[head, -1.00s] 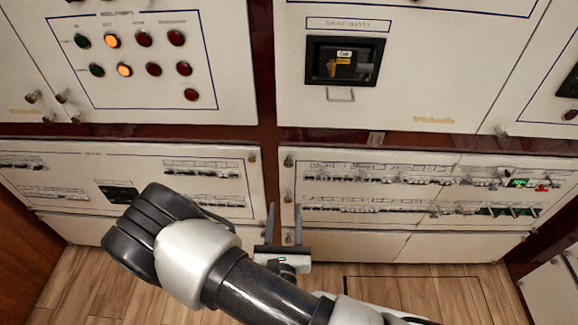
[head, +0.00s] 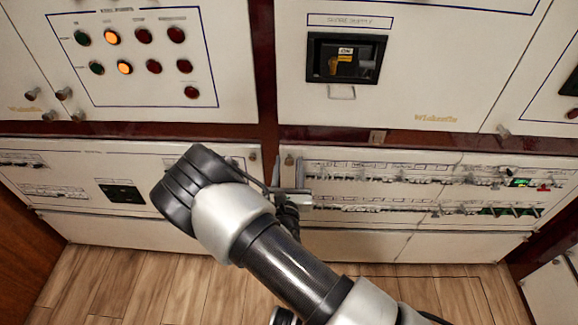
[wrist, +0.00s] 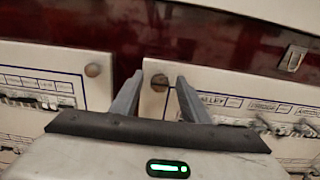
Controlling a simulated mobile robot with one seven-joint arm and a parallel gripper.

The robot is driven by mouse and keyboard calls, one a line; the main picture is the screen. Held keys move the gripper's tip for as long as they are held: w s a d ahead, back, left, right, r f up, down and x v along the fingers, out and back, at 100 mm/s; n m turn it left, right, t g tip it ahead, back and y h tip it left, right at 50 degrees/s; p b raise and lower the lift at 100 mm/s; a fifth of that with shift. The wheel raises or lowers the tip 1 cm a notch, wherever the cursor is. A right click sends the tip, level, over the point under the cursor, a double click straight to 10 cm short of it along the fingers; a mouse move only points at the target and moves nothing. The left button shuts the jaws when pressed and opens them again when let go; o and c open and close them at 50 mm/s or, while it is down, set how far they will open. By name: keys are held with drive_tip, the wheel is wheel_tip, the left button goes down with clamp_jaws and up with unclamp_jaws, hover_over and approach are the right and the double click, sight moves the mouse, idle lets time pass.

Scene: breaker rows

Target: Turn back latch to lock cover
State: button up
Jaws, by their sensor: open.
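The lower right cover (head: 370,243) is a cream panel with rows of breakers, lying closed against the cabinet front. A small round latch (wrist: 160,83) sits at its upper left corner, beside the dark red frame; it also shows in the head view (head: 289,160). My gripper (head: 288,168) is at this corner, fingers pointing up at the panel. In the wrist view my gripper's fingers (wrist: 158,90) are apart, with the latch between their tips. They appear not to touch it. The latch's exact turn is too small to tell.
Another round latch (wrist: 93,70) is on the neighbouring left panel (head: 60,208). A small metal catch (wrist: 291,58) is on the red frame to the right. The upper panels (head: 440,70) stand above; wooden floor (head: 120,285) lies below.

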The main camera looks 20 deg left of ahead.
clamp_jaws()
drive_tip(key=shift+n, duration=0.3)
drive_tip(key=n+p, duration=0.2)
drive_tip(key=n, duration=0.2)
drive_tip(key=shift+r, duration=0.1)
drive_tip(key=n+p, duration=0.1)
drive_tip(key=n, duration=0.3)
drive_tip(key=shift+a, duration=0.1)
drive_tip(key=n+p, duration=0.1)
drive_tip(key=n, duration=0.4)
drive_tip(key=shift+n+p, duration=0.3)
drive_tip(key=shift+n, duration=0.1)
drive_tip(key=shift+f+n, duration=0.25)
drive_tip(key=shift+n, duration=1.35)
